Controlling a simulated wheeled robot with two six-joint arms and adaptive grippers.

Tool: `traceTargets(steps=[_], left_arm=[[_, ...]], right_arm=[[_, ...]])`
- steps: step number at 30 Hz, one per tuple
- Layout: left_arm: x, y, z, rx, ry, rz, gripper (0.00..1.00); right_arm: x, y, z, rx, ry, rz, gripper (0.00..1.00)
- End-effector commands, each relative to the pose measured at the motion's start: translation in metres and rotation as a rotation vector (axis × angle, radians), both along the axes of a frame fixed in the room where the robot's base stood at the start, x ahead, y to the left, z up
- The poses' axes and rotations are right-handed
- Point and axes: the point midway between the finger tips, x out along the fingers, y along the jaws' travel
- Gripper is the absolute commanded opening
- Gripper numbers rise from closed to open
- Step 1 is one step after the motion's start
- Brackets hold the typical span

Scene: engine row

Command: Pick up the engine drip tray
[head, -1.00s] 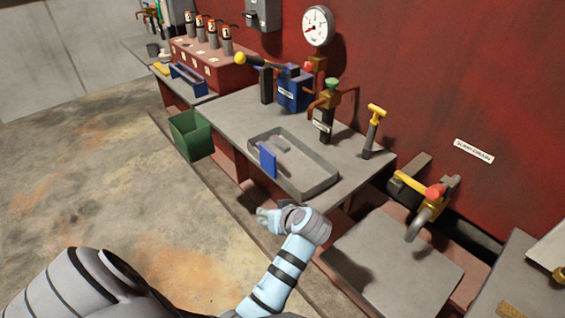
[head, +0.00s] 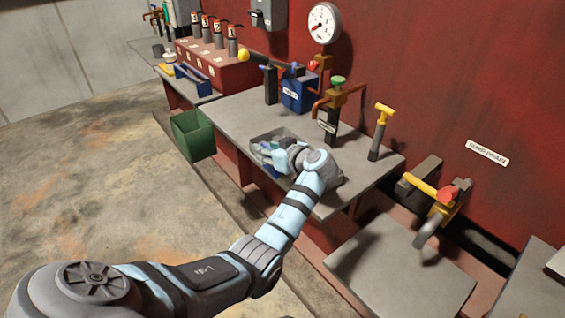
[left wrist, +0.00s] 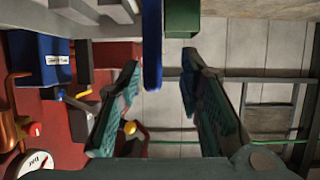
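The engine drip tray (head: 268,133) is a shallow grey tray on the grey bench; my left arm and gripper cover much of it in the head view. Its grey edge probably shows at the top left of the left wrist view. An upright blue piece, which stood at the tray's front side, appears as a thin blue strip (left wrist: 152,45) in the left wrist view. My left gripper (left wrist: 161,64) is open, with its two fingers on either side of that strip; contact cannot be told. In the head view the left gripper (head: 275,152) is over the tray. My right gripper is not in view.
A green bin (head: 193,135) hangs at the bench's left front. Behind the tray stand a blue block (head: 299,93), a green-topped valve (head: 333,110) and a yellow-handled post (head: 378,132). A pressure gauge (head: 323,23) is above. The floor at left is clear.

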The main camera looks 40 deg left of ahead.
Motion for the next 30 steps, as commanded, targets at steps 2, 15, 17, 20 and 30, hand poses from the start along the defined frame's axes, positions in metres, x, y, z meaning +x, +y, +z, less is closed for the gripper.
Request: traceTargets(steps=[2,15,17,20,30], left_arm=[[0.0023,0.0047,-0.0048,-0.001,0.0,-0.003,0.33],[0.0003,0.0069,-0.0029,-0.002,0.0,0.001,0.0],[0.0005,0.0066,-0.0028,-0.001,-0.001,0.0,0.0],[0.001,0.0059,-0.003,-0.002,-0.001,-0.001,0.0],[0.0022,0.0044,-0.0019,-0.002,-0.002,-0.003,0.0]], right_arm=[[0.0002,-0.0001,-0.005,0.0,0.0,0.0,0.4],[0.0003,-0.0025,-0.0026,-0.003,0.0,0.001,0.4],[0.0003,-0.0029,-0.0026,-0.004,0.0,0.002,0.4],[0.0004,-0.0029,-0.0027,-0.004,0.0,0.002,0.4],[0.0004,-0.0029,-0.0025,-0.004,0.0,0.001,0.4]])
